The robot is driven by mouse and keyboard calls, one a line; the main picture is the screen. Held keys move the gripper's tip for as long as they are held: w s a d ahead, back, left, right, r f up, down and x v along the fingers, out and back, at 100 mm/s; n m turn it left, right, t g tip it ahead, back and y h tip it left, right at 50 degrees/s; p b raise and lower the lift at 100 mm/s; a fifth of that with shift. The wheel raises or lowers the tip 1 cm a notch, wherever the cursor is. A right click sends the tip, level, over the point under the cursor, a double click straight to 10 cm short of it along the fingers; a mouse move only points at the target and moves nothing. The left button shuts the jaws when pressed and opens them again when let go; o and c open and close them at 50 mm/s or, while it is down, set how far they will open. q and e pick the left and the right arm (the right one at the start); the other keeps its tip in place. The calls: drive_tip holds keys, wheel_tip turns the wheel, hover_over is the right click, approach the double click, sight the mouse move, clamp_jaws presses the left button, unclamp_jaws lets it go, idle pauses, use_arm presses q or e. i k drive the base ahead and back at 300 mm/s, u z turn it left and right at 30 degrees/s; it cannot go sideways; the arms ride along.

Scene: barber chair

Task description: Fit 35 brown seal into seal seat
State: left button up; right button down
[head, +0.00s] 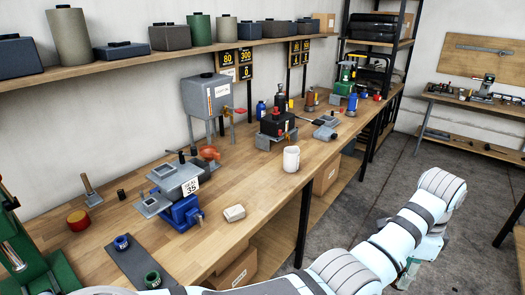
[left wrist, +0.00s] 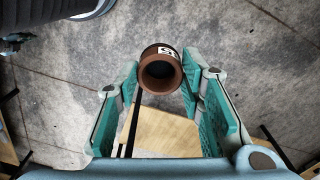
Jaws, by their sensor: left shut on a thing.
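The brown seal (left wrist: 161,50), a short ring with a dark bore and a white label, is between the green finger pads of my left gripper (left wrist: 161,85) in the left wrist view. The gripper is shut on it, above the grey floor. In the head view my left gripper (head: 408,272) is low at the right, beyond the bench edge, partly behind its own arm; the seal is not discernible there. A grey fixture (head: 178,178) with a "35" tag (head: 190,187) is held in a blue vise (head: 183,213) on the bench; I cannot make out the seat opening. My right gripper is not in view.
A dark mat (head: 135,262) carries a blue ring (head: 121,243) and a green ring (head: 152,279). A pale block (head: 234,213) and white mug (head: 291,159) stand near the front edge of the bench. A grey hopper (head: 208,97) stands behind. Open floor lies right of the bench.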

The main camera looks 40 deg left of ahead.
sight(177, 179)
drive_tip(key=i, duration=1.8)
drive_tip(key=u, duration=3.15)
